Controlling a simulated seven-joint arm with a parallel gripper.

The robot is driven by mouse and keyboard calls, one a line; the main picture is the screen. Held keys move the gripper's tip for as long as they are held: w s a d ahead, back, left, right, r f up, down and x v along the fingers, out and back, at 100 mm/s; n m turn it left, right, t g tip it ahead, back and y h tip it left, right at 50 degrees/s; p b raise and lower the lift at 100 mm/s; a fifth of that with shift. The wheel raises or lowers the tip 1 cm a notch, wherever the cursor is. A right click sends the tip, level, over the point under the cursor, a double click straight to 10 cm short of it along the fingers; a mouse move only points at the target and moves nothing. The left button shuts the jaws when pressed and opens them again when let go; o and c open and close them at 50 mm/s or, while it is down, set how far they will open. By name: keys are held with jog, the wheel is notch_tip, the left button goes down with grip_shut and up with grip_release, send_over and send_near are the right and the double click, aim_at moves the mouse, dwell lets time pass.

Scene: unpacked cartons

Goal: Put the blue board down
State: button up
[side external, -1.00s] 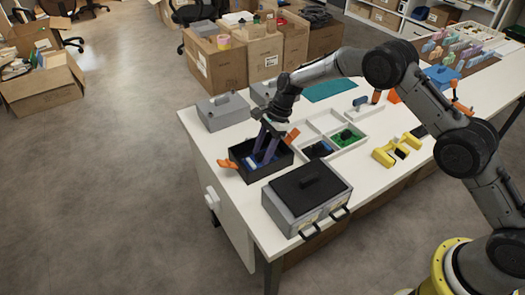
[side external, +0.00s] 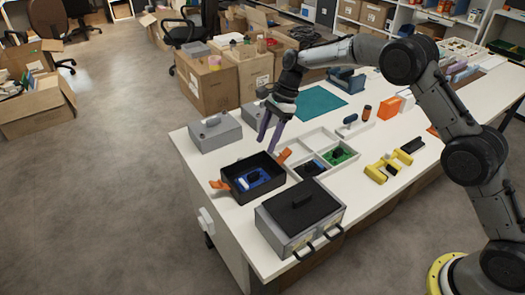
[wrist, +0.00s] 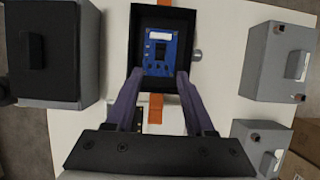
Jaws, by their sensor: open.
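The blue board (side external: 252,180) lies in a black open box (side external: 233,187) with orange handles on the white table. In the wrist view the blue board (wrist: 159,56) shows whole inside the black box (wrist: 137,22), with a white strip and a dark block on its face. My gripper (side external: 270,140) is above and behind the box, clear of the board. In the wrist view my gripper (wrist: 157,76) has its two purple fingers apart with nothing between them.
A grey case with a black lid (side external: 300,208) stands in front of the box. A grey lidded box (side external: 214,133) stands behind it. A white divided tray (side external: 322,138) is to the right, with a green board (side external: 342,153) in it. Yellow brackets (side external: 388,166) lie farther right.

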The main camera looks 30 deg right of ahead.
jog(key=shift+d+r, duration=0.15)
jog(key=shift+r, duration=0.2)
jog(key=shift+r, duration=0.1)
jog(key=s+d+r+n+t+h, duration=0.1)
jog(key=s+d+r+n, duration=0.3)
jog(key=s+r, duration=0.5)
jog(key=s+d+r+n+t+h, duration=0.1)
jog(key=s+d+r+n+t, duration=0.1)
jog(key=s+r+n, duration=0.55)
jog(key=s+d+n+t+h, duration=0.1)
jog(key=s+d+n, duration=0.1)
jog(key=s, duration=1)
jog(key=s+d+f+n+t+h, duration=0.1)
jog(key=s+n, duration=0.3)
jog(key=s, duration=0.8)
jog(key=shift+d+f+t, duration=0.2)
jog(key=shift+d+t, duration=0.1)
jog(key=shift+d, duration=0.6)
